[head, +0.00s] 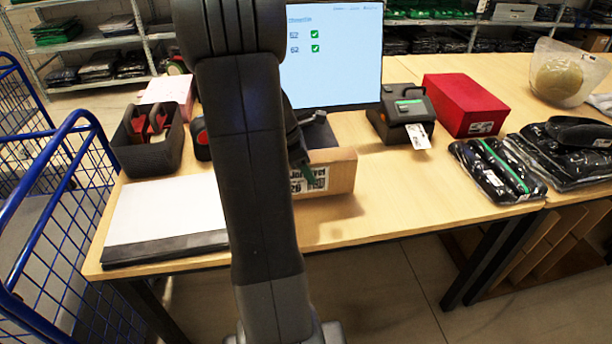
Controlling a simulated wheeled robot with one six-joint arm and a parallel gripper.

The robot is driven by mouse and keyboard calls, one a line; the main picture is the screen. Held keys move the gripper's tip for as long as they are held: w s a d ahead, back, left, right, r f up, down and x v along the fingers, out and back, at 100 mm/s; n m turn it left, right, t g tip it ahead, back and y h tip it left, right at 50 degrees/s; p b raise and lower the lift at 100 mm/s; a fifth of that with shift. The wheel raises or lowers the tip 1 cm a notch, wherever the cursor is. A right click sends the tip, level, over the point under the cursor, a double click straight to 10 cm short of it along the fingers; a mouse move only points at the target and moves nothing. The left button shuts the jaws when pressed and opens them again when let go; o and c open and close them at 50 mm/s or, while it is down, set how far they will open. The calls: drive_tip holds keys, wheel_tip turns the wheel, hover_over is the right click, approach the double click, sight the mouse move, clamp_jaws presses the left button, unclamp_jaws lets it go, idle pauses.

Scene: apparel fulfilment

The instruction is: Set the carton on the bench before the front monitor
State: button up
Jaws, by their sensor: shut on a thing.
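The brown carton (340,174) is at the bench, in front of the monitor (335,60), with a white printed label on its near side. My arm hides its left part. My gripper (300,150) is mostly hidden behind my arm; its dark fingers show at the carton's top near edge and are shut on it. I cannot tell whether the carton's base touches the bench (390,215). The monitor is lit and shows green check marks.
A label printer (403,115) and red box (465,103) stand to the right, with bagged black garments (497,170) nearer. A dark bin (147,145) and white-topped pad (165,211) lie left. A blue wire cart (60,225) flanks the bench. Wood right of the carton is clear.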

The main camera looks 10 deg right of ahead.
drive_tip(key=shift+f, duration=1.3)
drive_tip(key=shift+f, duration=0.15)
drive_tip(key=o, duration=1.3)
drive_tip(key=shift+c, duration=0.2)
drive_tip(key=p+v, duration=0.1)
drive_tip(key=v, duration=1.1)
drive_tip(key=shift+a, duration=0.1)
